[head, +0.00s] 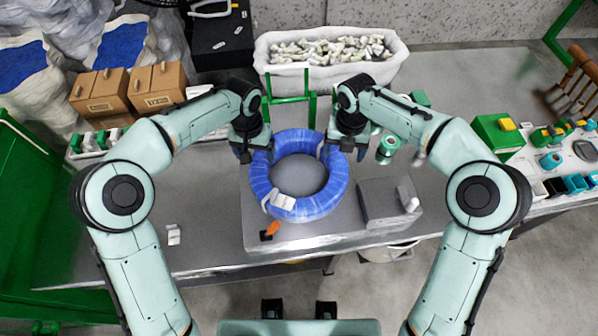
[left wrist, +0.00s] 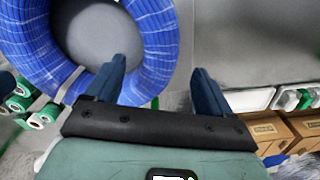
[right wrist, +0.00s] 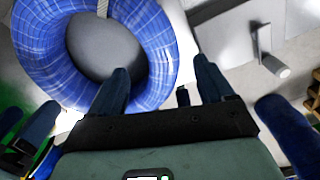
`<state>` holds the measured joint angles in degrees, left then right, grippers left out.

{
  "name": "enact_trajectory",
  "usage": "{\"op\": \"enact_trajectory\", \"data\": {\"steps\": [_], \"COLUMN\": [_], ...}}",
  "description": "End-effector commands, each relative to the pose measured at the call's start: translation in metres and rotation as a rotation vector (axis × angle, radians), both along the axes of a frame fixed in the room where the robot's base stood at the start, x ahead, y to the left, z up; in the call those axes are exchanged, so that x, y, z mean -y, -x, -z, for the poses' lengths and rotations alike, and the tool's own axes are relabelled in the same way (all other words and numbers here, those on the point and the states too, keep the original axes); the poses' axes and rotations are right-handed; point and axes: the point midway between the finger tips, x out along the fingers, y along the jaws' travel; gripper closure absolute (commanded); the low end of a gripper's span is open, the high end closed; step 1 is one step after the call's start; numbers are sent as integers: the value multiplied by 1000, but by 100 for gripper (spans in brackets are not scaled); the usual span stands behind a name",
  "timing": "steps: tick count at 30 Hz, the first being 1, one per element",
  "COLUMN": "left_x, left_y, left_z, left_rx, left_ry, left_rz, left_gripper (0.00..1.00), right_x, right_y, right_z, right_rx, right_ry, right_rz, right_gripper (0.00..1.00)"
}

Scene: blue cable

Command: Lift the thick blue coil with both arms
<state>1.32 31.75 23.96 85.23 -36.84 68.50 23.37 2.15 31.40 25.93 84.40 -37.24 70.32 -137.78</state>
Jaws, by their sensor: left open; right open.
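The thick blue coil (head: 336,188) lies flat as a ring on a grey raised plate (head: 262,228) on the table, with pale wraps around it. My left gripper (head: 248,150) is open and empty at its upper left; my right gripper (head: 344,148) is open at its upper right. In the left wrist view, the open fingers (left wrist: 160,82) show on either side of the coil's near band (left wrist: 158,45). In the right wrist view, the fingers (right wrist: 162,80) likewise flank the band (right wrist: 158,42). I cannot tell whether the fingers are above the coil or down around it.
A white bin (head: 264,68) of pale pieces stands behind, with a green frame (head: 290,100) before it. A grey block (head: 385,205) sits right of the coil, and green spools (head: 387,148) lie beyond. Cardboard boxes (head: 100,92) are at left. The table's front left is mostly clear.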

Motion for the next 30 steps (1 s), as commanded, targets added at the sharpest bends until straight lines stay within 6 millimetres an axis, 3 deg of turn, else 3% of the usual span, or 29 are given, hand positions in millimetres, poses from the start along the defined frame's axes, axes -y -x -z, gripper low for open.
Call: {"op": "enact_trajectory", "data": {"steps": [9,15,21,30], "left_x": [0,0,0,0], "left_y": [1,0,0,0], "left_z": [65,93,104,106], "left_rx": [-4,-3,0,1], "left_ry": [0,0,0,0], "left_rz": [1,0,0,0], "left_gripper": [18,18,18,18], "right_x": [0,0,0,0], "right_y": [0,0,0,0], "right_z": [64,93,105,106], "right_rx": [-3,-1,1,1], "right_ry": [0,0,0,0], "right_rz": [0,-1,0,0], "right_gripper": [19,19,19,19]}}
